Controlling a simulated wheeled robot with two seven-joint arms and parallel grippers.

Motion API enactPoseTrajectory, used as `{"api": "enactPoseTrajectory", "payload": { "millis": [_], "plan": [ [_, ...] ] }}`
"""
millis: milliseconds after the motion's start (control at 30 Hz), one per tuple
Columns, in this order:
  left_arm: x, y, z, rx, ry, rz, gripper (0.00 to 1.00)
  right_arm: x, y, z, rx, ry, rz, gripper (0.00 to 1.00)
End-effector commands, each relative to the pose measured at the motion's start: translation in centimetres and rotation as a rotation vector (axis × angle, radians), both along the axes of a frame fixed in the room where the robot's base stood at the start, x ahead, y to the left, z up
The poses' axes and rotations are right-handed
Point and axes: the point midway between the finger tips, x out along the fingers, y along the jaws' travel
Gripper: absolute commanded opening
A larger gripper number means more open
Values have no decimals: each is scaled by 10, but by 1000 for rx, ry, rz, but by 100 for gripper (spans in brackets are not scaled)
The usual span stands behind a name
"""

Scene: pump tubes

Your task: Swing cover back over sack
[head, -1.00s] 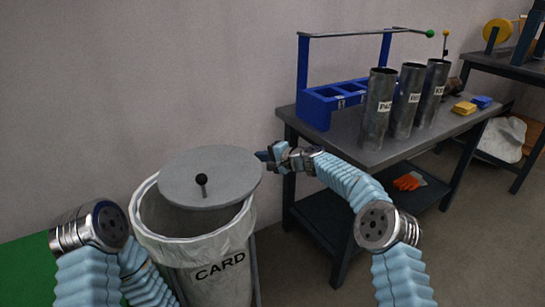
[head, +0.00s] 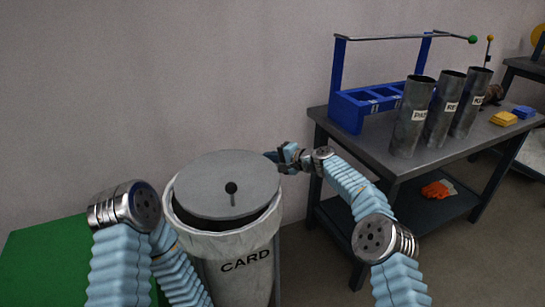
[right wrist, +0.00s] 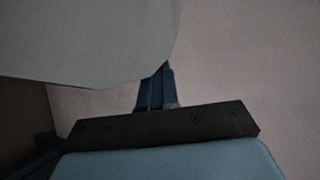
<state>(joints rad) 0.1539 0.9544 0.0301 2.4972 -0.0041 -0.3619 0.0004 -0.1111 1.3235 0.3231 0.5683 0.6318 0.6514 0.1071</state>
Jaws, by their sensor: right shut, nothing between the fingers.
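The cover is a round grey lid (head: 215,200) with a black knob (head: 231,188). It lies over most of the mouth of a whitish sack (head: 245,283) marked CARD. A dark gap shows along the front and right-front of the mouth. My right gripper (head: 271,156) is shut and empty at the lid's right back edge; I cannot tell if it touches. In the right wrist view, its closed fingers (right wrist: 157,87) stand beside the lid's curved edge (right wrist: 90,45).
A grey bench (head: 382,165) stands at the right with a blue rack (head: 347,113), several labelled tubes (head: 412,118), and orange gloves (head: 438,189) on its lower shelf. A green surface (head: 40,265) lies at the lower left. A plain wall stands behind.

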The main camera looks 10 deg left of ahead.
Motion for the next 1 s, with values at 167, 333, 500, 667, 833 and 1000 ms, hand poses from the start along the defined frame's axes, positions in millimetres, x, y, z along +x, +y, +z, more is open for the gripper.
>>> {"api": "enactPoseTrajectory", "payload": {
  "millis": [167, 333, 500, 667, 833, 1000],
  "plan": [
    [0, 0, 0, 0, 0, 0, 87, 0, 0, 0, 0, 0, 0, 0],
    [0, 0, -3, 0, 0, 0, 87, -2, -6, 2, 3, 0, -2, 0],
    [0, 0, -13, 1, 0, 1, 87, -12, -23, 6, 0, 1, -1, 0],
    [0, 1, -24, 2, 0, 4, 87, -31, -55, 17, 1, 0, -3, 0],
    [1, 3, -32, 6, -3, 8, 87, -50, -85, 28, 0, 0, -3, 0],
    [2, 5, -35, 9, -3, 10, 87, -62, -105, 37, -1, -1, -2, 0]
  ]
}}
